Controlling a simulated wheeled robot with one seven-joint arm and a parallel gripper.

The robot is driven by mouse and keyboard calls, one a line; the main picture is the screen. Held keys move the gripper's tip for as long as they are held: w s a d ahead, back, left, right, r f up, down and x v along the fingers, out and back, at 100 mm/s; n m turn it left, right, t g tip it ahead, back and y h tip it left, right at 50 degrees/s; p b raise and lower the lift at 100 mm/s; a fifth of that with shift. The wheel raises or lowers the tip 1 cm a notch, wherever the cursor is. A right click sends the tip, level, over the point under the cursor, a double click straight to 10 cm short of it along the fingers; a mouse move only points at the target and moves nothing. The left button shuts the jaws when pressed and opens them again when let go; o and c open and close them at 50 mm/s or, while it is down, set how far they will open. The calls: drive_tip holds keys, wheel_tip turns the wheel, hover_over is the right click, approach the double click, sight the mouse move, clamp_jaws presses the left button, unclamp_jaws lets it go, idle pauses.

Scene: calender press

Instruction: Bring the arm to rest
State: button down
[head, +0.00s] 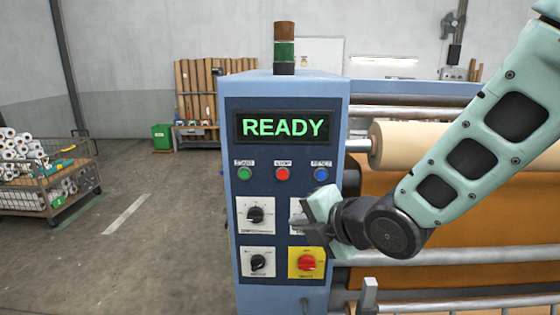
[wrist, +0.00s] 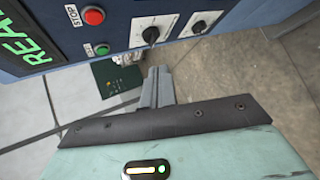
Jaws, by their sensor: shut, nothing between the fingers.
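My gripper (head: 299,217) is in front of the press's control panel (head: 230,170) in the head view, over the upper right dial plate, which it partly hides. In the wrist view my gripper's fingers (wrist: 158,75) are together, with nothing between them, and point toward the panel's dials. I cannot tell whether the fingertips touch the panel. My arm (head: 470,150) reaches in from the right, bent at the wrist. The display (head: 283,127) reads READY in green.
The panel has green (head: 244,174), red (head: 282,174) and blue (head: 321,174) buttons, dials (head: 255,214) and a red knob on yellow (head: 307,263). Rollers (head: 405,142) lie behind my arm. A cart (head: 50,180) stands at the left, with open floor (head: 160,240) between it and the press.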

drive_tip(key=s+d+f+m+g+h, duration=0.2)
drive_tip(key=s+d+m+g+h, duration=0.1)
drive_tip(key=s+m, duration=0.7)
drive_tip(key=s+d+f+m+g+h, duration=0.2)
drive_tip(key=s+d+m+g, duration=0.4)
drive_tip(key=s+m, duration=0.4)
drive_tip(key=s+d+h, duration=0.1)
drive_tip(key=s, duration=0.3)
drive_tip(key=shift+s+h, duration=0.3)
drive_tip(key=shift+h, duration=0.1)
drive_tip(key=shift+f, duration=0.1)
